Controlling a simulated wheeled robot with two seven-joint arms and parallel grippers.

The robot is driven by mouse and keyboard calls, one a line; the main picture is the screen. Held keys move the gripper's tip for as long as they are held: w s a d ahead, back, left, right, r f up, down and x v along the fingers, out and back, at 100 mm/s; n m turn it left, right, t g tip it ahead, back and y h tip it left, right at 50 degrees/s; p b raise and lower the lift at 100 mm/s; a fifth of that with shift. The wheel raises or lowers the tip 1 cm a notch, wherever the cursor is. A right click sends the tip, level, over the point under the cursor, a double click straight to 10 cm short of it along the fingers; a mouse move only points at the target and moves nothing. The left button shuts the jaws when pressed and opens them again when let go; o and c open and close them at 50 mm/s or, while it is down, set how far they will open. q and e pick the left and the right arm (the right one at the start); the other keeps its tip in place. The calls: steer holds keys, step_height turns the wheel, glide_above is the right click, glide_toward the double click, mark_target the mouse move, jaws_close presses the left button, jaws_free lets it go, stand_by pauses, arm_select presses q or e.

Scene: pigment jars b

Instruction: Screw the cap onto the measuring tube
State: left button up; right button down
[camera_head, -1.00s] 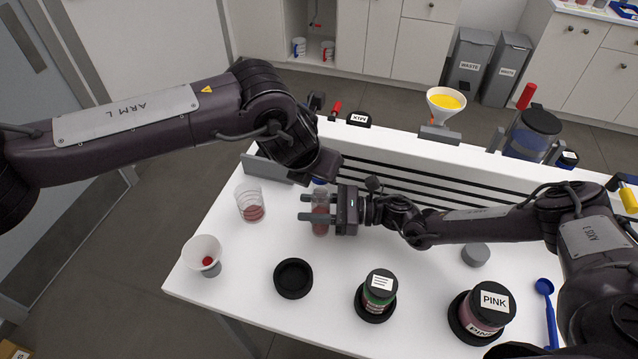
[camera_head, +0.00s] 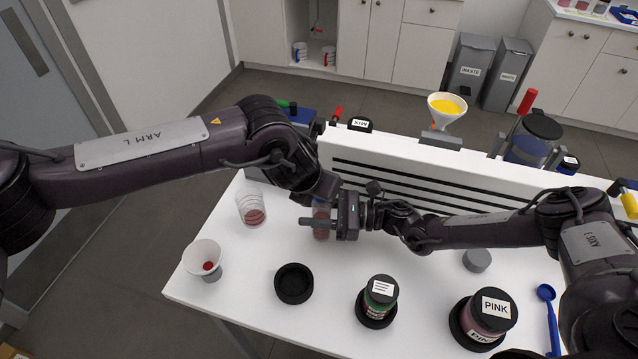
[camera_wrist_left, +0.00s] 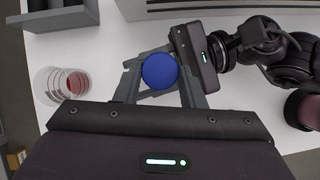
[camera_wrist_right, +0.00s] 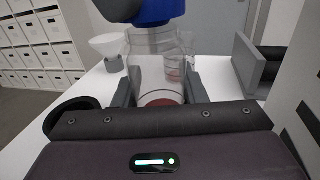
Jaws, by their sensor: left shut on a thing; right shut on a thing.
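The clear measuring tube (camera_wrist_right: 160,65) with reddish contents stands upright between the fingers of my right gripper (camera_wrist_right: 158,90), which is shut on it. In the head view the tube (camera_head: 321,234) shows in part behind a finger. The blue cap (camera_wrist_left: 159,71) is gripped by my left gripper (camera_wrist_left: 160,85), seen from above. In the right wrist view the cap (camera_wrist_right: 152,12) is at the tube's mouth. I cannot tell whether it is seated on the thread. In the head view my left gripper is mostly hidden by its wrist.
A clear beaker (camera_head: 251,211) with red contents stands left of the tube, a white funnel (camera_head: 202,257) nearer. A black ring holder (camera_head: 293,284), a green jar (camera_head: 380,293) and a pink jar (camera_head: 487,314) line the front. A striped white panel (camera_head: 400,175) stands behind.

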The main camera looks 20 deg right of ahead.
arm_select(q)
steer(key=shift+f, duration=0.7)
stand_by(0.5)
